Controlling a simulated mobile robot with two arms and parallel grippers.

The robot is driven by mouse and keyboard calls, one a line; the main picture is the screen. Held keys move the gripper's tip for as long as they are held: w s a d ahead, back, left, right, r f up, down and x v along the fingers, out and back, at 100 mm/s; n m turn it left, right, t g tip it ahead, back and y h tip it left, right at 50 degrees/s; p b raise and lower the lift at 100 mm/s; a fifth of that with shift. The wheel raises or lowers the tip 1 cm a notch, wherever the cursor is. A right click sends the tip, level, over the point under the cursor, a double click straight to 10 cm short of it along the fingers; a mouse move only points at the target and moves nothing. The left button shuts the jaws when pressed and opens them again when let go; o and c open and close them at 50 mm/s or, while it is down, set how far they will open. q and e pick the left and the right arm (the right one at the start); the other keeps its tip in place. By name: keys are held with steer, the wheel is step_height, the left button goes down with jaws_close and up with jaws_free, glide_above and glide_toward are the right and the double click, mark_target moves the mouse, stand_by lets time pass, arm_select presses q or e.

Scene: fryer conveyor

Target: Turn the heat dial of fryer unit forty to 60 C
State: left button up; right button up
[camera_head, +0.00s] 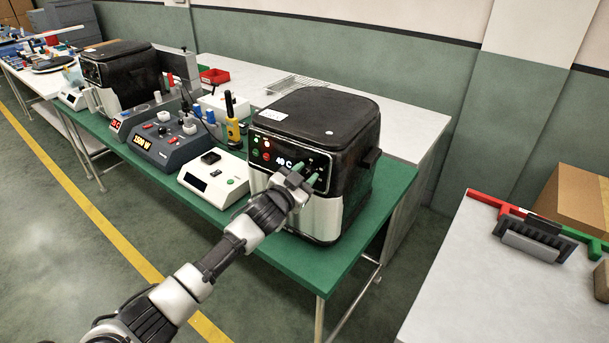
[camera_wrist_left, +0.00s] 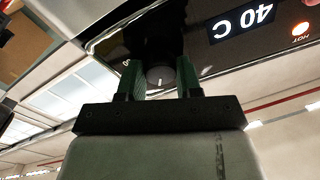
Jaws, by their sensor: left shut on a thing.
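The black and white fryer unit (camera_head: 328,142) stands on the green table at its near right end. Its front display (camera_head: 284,162) reads 40 C; the same display (camera_wrist_left: 243,22) appears upside down in the left wrist view, beside a lit HOT lamp (camera_wrist_left: 300,29). The round dark heat dial (camera_wrist_left: 159,76) sits on the black front panel and has a pale pointer mark. My left gripper (camera_wrist_left: 161,76) has its green fingers on either side of the dial, shut on it. In the head view my left gripper (camera_head: 307,178) reaches the panel and hides the dial. My right gripper is not in view.
A white box with a small display (camera_head: 212,178), a dark power supply (camera_head: 162,143) and a yellow-black tool (camera_head: 233,125) stand left of the fryer. A second fryer (camera_head: 122,73) is farther back. A white table (camera_head: 455,285) lies to the right, across clear floor.

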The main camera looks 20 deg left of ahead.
arm_select(q)
steer(key=m, duration=0.3)
steer(key=shift+m+h, duration=0.3)
steer(key=shift+m+h+p, duration=0.3)
steer(key=shift+m, duration=1)
steer(key=o, duration=0.9)
